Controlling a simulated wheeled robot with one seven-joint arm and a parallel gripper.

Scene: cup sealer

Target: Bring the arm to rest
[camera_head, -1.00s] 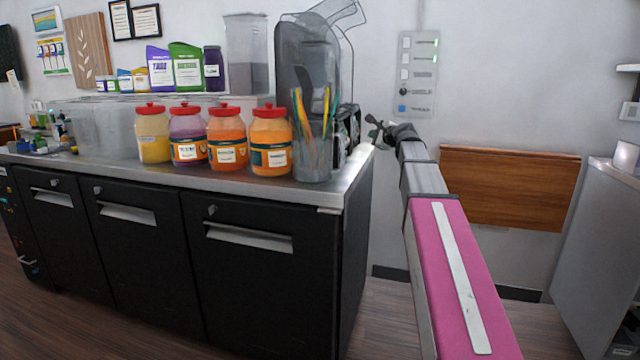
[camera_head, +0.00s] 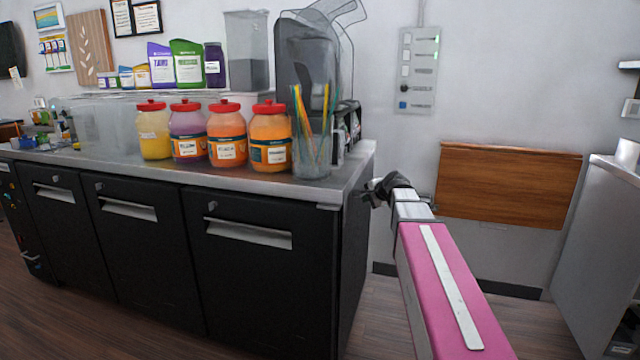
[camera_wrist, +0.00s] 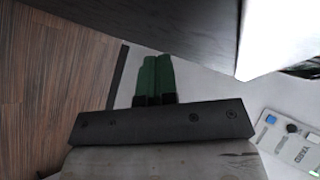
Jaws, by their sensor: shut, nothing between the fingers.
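My gripper (camera_wrist: 154,80) shows in the wrist view as two green fingers pressed side by side, shut with nothing between them. In the head view my gripper (camera_head: 371,192) is a small dark shape at the end of my pink arm, just right of the counter's right end and a little below its top edge. The head view is too small to show the fingers clearly. My arm reaches forward from the lower right of the picture.
A black-doored counter (camera_head: 240,275) with a metal top fills the left and middle. Red-lidded jars (camera_head: 270,140) and a cup of straws (camera_head: 312,150) stand near its right end. A wooden panel (camera_head: 508,186) is on the wall at right. A grey cabinet (camera_head: 600,240) stands far right.

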